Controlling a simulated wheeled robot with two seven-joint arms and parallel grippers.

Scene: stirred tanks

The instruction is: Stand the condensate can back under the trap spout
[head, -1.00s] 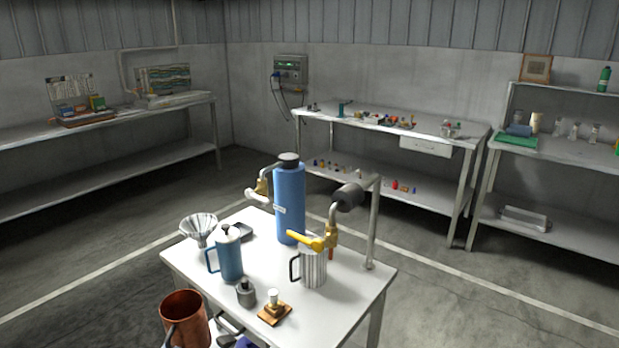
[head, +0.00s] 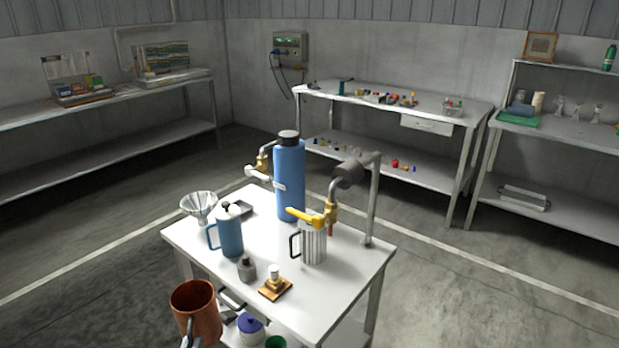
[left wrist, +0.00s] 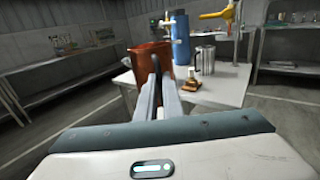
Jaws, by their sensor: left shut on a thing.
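A copper can (head: 197,312) is at the bottom of the head view, in front of the table's near left side. My left gripper (head: 188,341) is at its near side, mostly cut off by the frame edge. In the left wrist view the fingers (left wrist: 158,98) are shut on the copper can (left wrist: 150,60), which hides part of their tips. A brass spout with a yellow lever (head: 305,216) hangs from a pipe at the table's right. A ribbed metal mug (head: 313,244) with a black handle stands just below it. My right gripper is not in view.
The white table (head: 330,285) also holds a tall blue cylinder (head: 289,180), a blue jug (head: 230,235), a funnel (head: 200,205), a small grey bottle (head: 247,268) and a wooden-based piece (head: 275,285). A lidded pot (head: 250,328) is below. The front right tabletop is clear.

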